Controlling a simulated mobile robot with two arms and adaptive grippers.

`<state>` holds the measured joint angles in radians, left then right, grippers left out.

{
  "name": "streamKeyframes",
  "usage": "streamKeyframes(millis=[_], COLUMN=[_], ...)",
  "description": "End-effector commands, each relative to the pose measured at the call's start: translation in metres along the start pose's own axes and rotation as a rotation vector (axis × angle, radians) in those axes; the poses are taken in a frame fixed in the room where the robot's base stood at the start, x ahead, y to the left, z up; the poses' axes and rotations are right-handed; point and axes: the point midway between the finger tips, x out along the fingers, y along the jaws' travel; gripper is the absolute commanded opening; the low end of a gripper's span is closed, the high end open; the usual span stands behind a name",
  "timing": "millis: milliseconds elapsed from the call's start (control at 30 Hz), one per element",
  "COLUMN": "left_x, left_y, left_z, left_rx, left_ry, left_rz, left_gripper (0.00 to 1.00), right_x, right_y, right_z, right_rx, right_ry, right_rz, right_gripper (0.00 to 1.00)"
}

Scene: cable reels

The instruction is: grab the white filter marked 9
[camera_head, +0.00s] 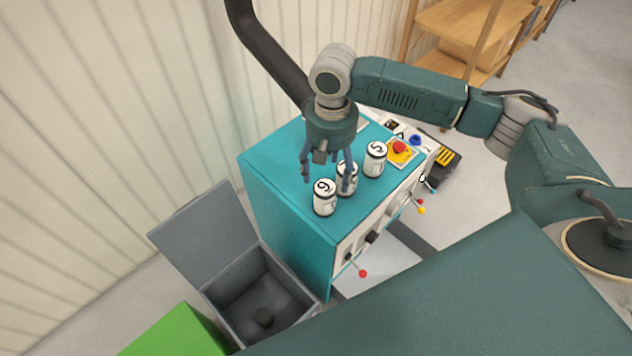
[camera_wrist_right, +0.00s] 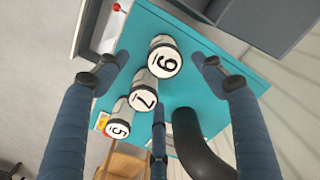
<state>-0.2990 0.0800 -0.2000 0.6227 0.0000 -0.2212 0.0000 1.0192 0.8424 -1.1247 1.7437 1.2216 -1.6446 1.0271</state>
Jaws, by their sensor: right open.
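The white filter marked 9 (camera_head: 325,197) stands upright on the teal cabinet top, nearest the front left end of a row of three. In the right wrist view it (camera_wrist_right: 165,60) sits between two of my fingers. The filter marked 7 (camera_head: 347,180) is in the middle, partly hidden by a finger, and the filter marked 5 (camera_head: 375,159) is at the far end. My right gripper (camera_head: 328,178) is open, with its fingers pointing down above and behind the 9 and 7. It holds nothing. My left gripper is out of view.
The teal cabinet (camera_head: 290,215) has clear room left of the row. A red button on a yellow plate (camera_head: 401,150) is beyond the 5. An open grey bin (camera_head: 292,283) with a dark round object inside stands below left. A black hose (camera_head: 270,55) hangs behind my gripper.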

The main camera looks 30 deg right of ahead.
Motion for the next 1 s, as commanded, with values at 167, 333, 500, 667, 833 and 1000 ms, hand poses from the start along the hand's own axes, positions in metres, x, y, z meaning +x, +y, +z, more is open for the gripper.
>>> streamKeyframes(millis=[167,333,500,667,833,1000], left_x=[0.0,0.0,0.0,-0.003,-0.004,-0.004], left_y=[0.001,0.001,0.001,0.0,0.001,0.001], left_z=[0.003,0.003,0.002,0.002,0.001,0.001], left_rx=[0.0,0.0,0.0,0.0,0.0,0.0], left_ry=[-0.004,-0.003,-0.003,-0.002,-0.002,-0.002], left_rz=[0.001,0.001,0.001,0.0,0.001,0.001], left_gripper=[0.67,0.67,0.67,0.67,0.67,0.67], right_x=[0.015,0.043,0.056,0.074,0.099,0.107], right_y=[0.001,0.0,0.0,-0.003,-0.005,-0.005], right_z=[0.001,0.001,0.0,-0.001,-0.002,-0.002], right_rx=[0.004,0.004,0.003,0.002,0.002,0.001], right_ry=[-0.005,-0.004,-0.002,-0.003,-0.002,0.001], right_rz=[0.002,0.002,0.002,0.002,0.002,0.001], right_gripper=[0.68,0.68,0.68,0.68,0.68,0.68])
